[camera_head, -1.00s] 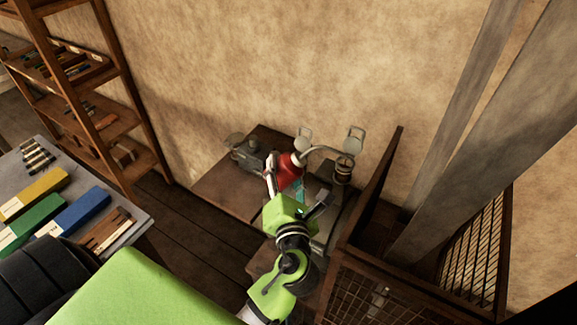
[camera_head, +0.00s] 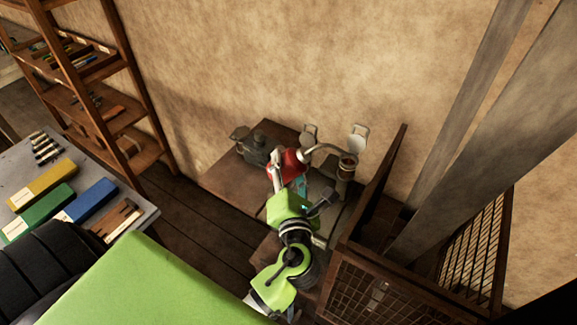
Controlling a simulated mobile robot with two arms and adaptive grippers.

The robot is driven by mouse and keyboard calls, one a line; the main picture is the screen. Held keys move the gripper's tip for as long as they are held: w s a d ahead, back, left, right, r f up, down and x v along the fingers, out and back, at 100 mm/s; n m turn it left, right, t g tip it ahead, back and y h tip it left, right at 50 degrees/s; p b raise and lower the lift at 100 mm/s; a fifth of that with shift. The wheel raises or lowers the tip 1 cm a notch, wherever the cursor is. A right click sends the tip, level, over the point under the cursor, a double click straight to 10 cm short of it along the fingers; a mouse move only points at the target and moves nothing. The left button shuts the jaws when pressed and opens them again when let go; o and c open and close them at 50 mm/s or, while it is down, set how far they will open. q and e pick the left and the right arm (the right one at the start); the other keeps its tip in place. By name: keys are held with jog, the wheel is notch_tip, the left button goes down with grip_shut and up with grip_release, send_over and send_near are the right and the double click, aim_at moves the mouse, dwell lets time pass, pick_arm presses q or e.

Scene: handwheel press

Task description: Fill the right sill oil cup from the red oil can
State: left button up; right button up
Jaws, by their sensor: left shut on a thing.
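The red oil can (camera_head: 288,165) is held by my left gripper (camera_head: 288,182), which is shut on it. The can looks tilted to the right. Its pale curved spout (camera_head: 325,148) arches right to the mouth of the right sill oil cup (camera_head: 346,170), a brownish cup with a raised round lid (camera_head: 358,137) behind it. I cannot tell whether the spout tip touches the rim, or see any oil. Another raised lid (camera_head: 309,135) stands behind the can; the cup under it is hidden. My right gripper is not in view.
A dark metal pot (camera_head: 255,150) stands on the brown bench (camera_head: 225,180) left of the can. A wooden frame with wire mesh (camera_head: 365,285) rises close on the right. A grey table (camera_head: 140,205) with coloured boxes and a shelf (camera_head: 125,150) are at left.

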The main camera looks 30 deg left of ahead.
aim_at(288, 154)
pick_arm(q)
jog(key=shift+r, duration=0.1)
jog(key=shift+r, duration=0.1)
notch_tip(288, 154, up, 5)
jog(key=shift+f+p, duration=0.1)
jog(key=shift+p, duration=0.5)
dwell(0.4)
